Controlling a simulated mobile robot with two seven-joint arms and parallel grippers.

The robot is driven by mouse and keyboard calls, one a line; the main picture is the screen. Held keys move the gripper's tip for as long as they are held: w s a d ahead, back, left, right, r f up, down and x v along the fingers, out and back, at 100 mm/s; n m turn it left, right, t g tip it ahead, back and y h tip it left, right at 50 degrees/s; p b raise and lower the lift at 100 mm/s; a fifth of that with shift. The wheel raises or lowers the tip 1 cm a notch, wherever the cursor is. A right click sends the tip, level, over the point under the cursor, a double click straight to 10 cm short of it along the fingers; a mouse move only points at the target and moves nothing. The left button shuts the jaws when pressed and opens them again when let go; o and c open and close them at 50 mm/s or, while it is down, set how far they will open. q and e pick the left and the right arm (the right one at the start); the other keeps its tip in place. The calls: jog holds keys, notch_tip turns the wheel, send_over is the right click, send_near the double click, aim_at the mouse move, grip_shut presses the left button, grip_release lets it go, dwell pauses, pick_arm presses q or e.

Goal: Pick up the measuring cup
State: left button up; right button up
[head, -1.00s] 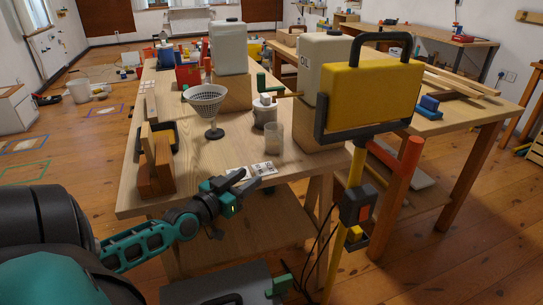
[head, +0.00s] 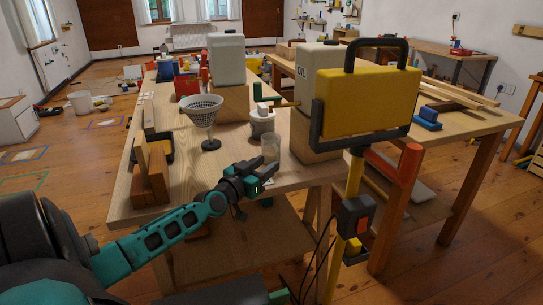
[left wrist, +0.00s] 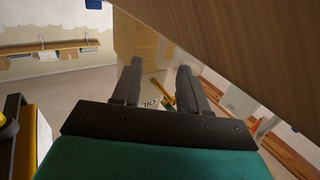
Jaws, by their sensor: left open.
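A clear, translucent measuring cup (head: 270,148) stands upright near the front edge of the wooden workbench (head: 185,203) in the head view. My left gripper (head: 266,173) is open at the front edge of the bench, just on the near side of the cup in the picture. A gap shows between them, and nothing is held. In the left wrist view, the two dark fingers of my left gripper (left wrist: 158,80) are spread apart. I cannot make out the cup there. My right gripper is not in view.
A pale OIL canister (head: 316,68) on a wooden block is to the right. A yellow work lamp (head: 366,102) stands close on the right. Wooden blocks (head: 148,172) stand left.

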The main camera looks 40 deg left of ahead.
aim_at(277, 157)
pick_arm(q)
jog(key=shift+w+a+b, duration=0.15)
jog(key=shift+w+b, duration=0.15)
jog(key=shift+w, duration=0.75)
jog(key=shift+w+a+b, duration=0.1)
jog(key=shift+w+b, duration=0.15)
jog(key=shift+w, duration=0.8)
grip_shut()
